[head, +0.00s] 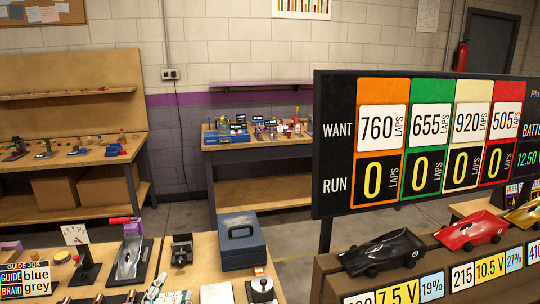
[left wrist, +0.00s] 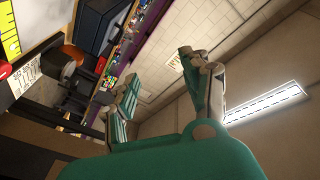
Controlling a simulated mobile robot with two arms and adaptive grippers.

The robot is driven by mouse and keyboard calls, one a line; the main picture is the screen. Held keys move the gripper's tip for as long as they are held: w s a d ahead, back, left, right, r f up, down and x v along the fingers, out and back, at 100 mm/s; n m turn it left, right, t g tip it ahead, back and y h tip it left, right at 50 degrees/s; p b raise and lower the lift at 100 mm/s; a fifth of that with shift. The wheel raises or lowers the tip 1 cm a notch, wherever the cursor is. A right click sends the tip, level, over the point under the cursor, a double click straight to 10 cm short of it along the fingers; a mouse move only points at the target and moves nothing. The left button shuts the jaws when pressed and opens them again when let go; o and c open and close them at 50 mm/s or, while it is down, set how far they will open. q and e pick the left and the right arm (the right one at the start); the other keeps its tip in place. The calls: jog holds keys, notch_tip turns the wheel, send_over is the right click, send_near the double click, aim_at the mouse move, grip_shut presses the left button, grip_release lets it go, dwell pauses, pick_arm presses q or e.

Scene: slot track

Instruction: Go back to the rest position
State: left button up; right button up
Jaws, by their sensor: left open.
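My left gripper (left wrist: 157,78) shows in the left wrist view. Its two fingers, with green pads, stand wide apart with nothing between them. Beyond the fingers the wrist view shows a tilted picture of the room, with a wall and a bright ceiling light (left wrist: 266,104). My right gripper is in neither view. I cannot make out either gripper clearly in the head view.
A lap board (head: 335,170) stands at the right, above a shelf with a black car (head: 382,252) and a red car (head: 470,231). A blue box (head: 241,240) and small tools sit on the near bench. Workbenches (head: 85,158) line the back. Bare floor (head: 180,222) shows between.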

pick_arm(q)
jog(key=s+a+f+n+g+y, duration=0.1)
jog(key=s+a+f+n+g, duration=0.15)
jog(key=s+f+g, duration=0.35)
jog(key=s+a+f+n+g+y, duration=0.1)
jog(key=s+f+n+g, duration=0.2)
jog(key=f, duration=0.6)
jog(key=s+d+f+g+h, duration=0.1)
jog(key=s+d+f+g, duration=0.2)
jog(key=s, duration=0.5)
jog(key=s+f+g+h, duration=0.1)
jog(key=s+f+g, duration=0.2)
jog(key=s+f, duration=0.35)
jog(key=s+f+g, duration=0.1)
jog(key=s+f, duration=0.1)
jog(key=f, duration=1.1)
jog(key=s+f, duration=0.2)
jog(key=f, duration=1)
jog(key=s+a+f+g, duration=0.1)
jog(key=s+a+f, duration=0.2)
jog(key=s+f, duration=1.1)
jog(key=shift+s+f+g, duration=0.3)
jog(key=shift+s+f, duration=0.1)
jog(key=shift+s, duration=0.45)
